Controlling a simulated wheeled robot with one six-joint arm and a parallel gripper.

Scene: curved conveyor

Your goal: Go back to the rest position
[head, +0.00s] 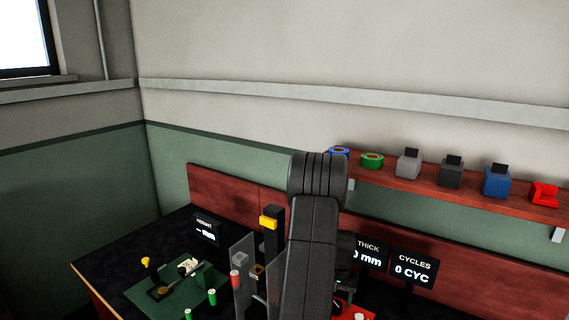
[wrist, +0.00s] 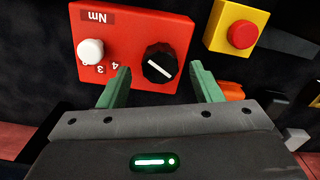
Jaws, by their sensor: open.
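My gripper (wrist: 159,85) is open in the wrist view, with two green fingers apart and nothing between them. It is over a red box (wrist: 120,20) marked "Nm", which carries a white button (wrist: 91,52) and a black dial knob (wrist: 165,63). The knob lies ahead of the gap between the fingertips; I cannot tell whether they touch the box. In the head view my arm rises in the middle and hides part of the bench. A red piece of the box (head: 352,312) shows low beside the arm.
A yellow box with a red button (wrist: 242,34) stands right of the red box. The dark bench (head: 110,250) holds a green plate (head: 150,296), a clear panel (head: 243,262) and displays (head: 413,266). A shelf (head: 400,184) with tape rolls and several small blocks runs along the wall.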

